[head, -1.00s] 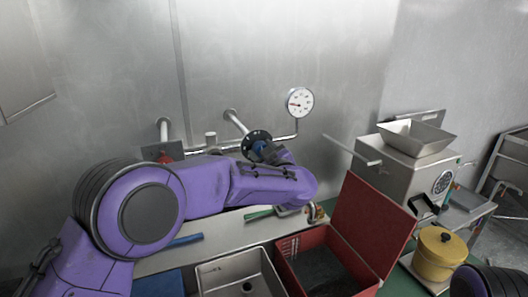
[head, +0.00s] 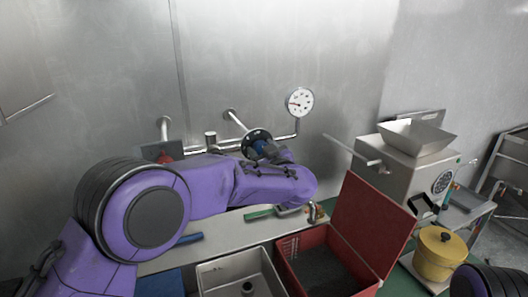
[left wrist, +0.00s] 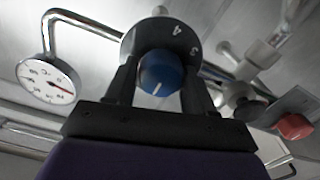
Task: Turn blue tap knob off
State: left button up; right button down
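The blue tap knob (left wrist: 162,72) sits in front of a dark round dial plate (left wrist: 133,45) with white numbers, on a pipe at the back wall. In the left wrist view its white mark points downward. My left gripper (left wrist: 160,80) has one finger on each side of the knob, and both appear to press against it. In the head view the knob (head: 261,146) is partly hidden by my left gripper (head: 270,156), and the dial plate shows behind it. My right gripper is out of view.
A red knob (left wrist: 294,126) is on a neighbouring pipe. Below are a metal sink (head: 205,272) and an open red box (head: 371,228). A grinder (head: 400,170) and a yellow pot (head: 438,252) stand at right.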

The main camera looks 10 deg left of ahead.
pick_arm(q)
jog(key=o, duration=0.3)
jog(key=shift+w+a+r, duration=0.1)
jog(key=shift+a+r, duration=0.05)
jog(key=shift+r, duration=0.3)
jog(key=shift+w+f, duration=0.1)
jog(key=shift+f, duration=0.15)
jog(key=b+v, duration=0.4)
jog(key=v, duration=0.6)
jog(key=shift+b, duration=0.4)
